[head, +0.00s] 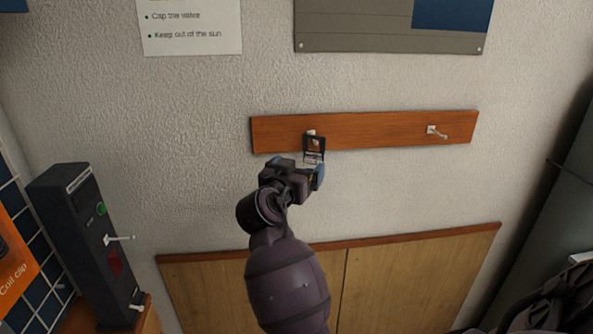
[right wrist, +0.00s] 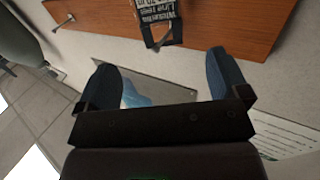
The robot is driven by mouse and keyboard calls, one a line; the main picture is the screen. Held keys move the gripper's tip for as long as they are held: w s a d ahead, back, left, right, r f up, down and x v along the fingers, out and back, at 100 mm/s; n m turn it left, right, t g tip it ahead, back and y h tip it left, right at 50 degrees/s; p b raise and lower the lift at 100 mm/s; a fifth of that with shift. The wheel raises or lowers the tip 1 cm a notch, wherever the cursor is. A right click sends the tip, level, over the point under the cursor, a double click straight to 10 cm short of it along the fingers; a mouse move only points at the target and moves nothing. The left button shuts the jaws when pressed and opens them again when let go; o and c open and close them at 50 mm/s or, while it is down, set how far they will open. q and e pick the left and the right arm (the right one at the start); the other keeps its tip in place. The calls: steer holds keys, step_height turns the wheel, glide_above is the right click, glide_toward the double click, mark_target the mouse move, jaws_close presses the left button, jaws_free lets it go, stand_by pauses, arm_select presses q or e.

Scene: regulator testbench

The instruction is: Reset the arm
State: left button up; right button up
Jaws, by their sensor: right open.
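My right gripper (head: 304,170) is open, its two blue fingertips apart, just below the wooden peg rail in the head view. In the right wrist view the open jaws (right wrist: 165,72) hold nothing. A small black tag with pale lettering (head: 314,150) hangs at the rail's left peg (head: 311,133). It also shows in the right wrist view (right wrist: 160,22), beyond the fingertips and apart from them. My left gripper is not in view.
The wooden rail (head: 375,129) is on the rough white wall and has a bare right peg (head: 432,130). A dark box with a green button and a white lever (head: 85,235) stands at left. A wooden panel (head: 410,280) covers the lower wall. A grey cabinet (head: 545,200) bounds the right.

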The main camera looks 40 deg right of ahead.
steer(key=shift+s+a, duration=0.15)
steer(key=shift+a, duration=0.1)
steer(key=w+a+n+t+y, duration=0.5)
steer(key=a+n+t, duration=0.1)
steer(key=n, duration=0.1)
steer(key=s+a+f+n+t+y, duration=0.1)
steer(key=s+a+f+n+y, duration=0.1)
steer(key=f+n+y, duration=0.3)
steer(key=s+a+f+n+t+y, duration=0.1)
steer(key=a+f+y, duration=0.15)
steer(key=f, duration=0.45)
steer(key=s+f+g+y, duration=0.2)
steer(key=s+f+g, duration=0.3)
steer(key=s+f, duration=1.9)
steer(key=shift+s+f+y, duration=0.25)
steer(key=shift+s+y, duration=0.1)
steer(key=shift+s, duration=0.35)
steer(key=shift+d, duration=0.1)
